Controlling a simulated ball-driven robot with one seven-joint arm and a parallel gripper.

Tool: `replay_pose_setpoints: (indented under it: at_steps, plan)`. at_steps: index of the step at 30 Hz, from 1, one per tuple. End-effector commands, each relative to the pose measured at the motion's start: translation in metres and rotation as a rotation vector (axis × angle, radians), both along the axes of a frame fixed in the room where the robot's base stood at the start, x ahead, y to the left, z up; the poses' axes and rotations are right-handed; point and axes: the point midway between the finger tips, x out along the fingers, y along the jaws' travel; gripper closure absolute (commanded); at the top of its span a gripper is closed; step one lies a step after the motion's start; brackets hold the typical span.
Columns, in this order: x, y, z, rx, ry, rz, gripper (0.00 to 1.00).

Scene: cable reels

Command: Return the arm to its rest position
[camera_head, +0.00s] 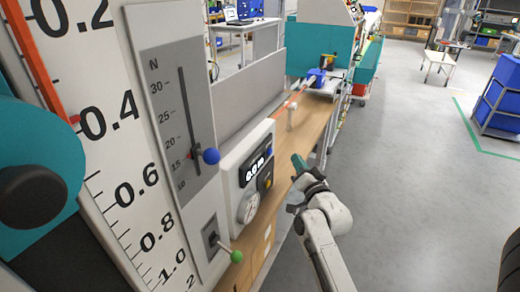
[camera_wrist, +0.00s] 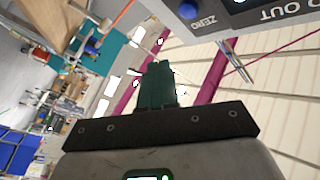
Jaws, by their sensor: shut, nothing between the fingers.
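My gripper (camera_head: 299,162) shows in the head view with dark green fingers, on the white arm that reaches up from the lower right. It is beside the meter box (camera_head: 246,176), in front of the wooden bench (camera_head: 313,117). In the wrist view my gripper (camera_wrist: 157,66) points up between the bench and the underside of a grey panel (camera_wrist: 250,15) with a blue button and the words ZERO and OUT. The fingers are together with nothing between them.
A control panel (camera_head: 177,118) with a blue-knob slider and a green-knob switch (camera_head: 236,256) stands at left. A large scale (camera_head: 107,150) is further left. The floor at right (camera_head: 420,180) is clear up to a blue-bin rack (camera_head: 500,98).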

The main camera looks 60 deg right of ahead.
Motion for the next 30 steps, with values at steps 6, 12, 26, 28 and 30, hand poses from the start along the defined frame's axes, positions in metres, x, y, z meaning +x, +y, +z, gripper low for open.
replay_pose_setpoints:
  at_steps: [6,12,26,28,30]
  plan:
    - [0.000,0.000,0.000,0.000,0.000,0.000,1.00]
    - [0.008,0.012,-0.009,0.011,0.056,0.034,1.00]
    - [0.003,0.215,-0.142,0.075,0.959,0.531,1.00]
    - [-0.019,0.247,-0.158,0.073,1.112,0.611,1.00]
    - [-0.045,0.275,-0.170,0.069,1.259,0.688,1.00]
